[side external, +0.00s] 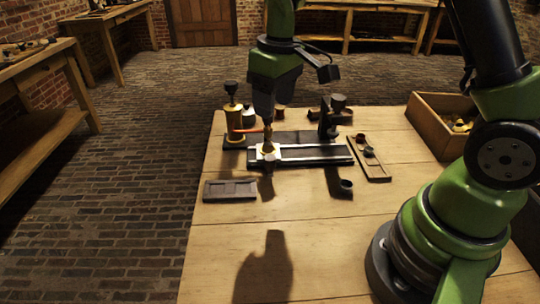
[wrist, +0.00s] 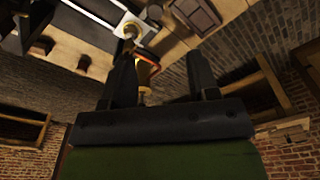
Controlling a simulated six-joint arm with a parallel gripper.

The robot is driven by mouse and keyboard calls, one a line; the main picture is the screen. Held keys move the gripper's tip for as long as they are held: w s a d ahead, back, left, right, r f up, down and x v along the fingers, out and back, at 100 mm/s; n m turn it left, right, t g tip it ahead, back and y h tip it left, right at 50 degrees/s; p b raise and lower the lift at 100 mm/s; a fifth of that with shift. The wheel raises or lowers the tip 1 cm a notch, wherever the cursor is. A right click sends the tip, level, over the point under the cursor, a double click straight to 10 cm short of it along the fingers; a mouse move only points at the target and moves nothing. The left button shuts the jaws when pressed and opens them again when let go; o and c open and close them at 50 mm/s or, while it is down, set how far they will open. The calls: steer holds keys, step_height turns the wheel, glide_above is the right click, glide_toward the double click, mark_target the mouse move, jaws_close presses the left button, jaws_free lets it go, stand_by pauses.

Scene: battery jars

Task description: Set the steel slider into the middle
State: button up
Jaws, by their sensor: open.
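The steel slider (side external: 260,155) is a pale block with a brass knob, at the left end of a dark slide rail (side external: 315,154) on the wooden table. My gripper (side external: 267,118) is over the slider's knob, pointing down. In the wrist view my open gripper (wrist: 160,68) shows two dark fingers apart. The pale slider and its knob (wrist: 130,31) lie beyond the left fingertip there. I cannot tell whether a finger touches the knob.
A brass jar (side external: 234,122) with a dark knob stands just left of my gripper, an orange rod beside it. A dark upright post (side external: 326,120) stands behind the rail. A shallow wooden tray (side external: 372,165) lies right, a dark plate (side external: 230,190) front left, a wooden crate (side external: 430,125) far right. The front table is mostly clear.

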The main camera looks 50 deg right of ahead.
steer(key=g, duration=0.1)
glide_toward(270, 157)
steer(key=shift+n, duration=0.4)
step_height(270, 157, down, 10)
steer(key=shift+a+r, duration=0.15)
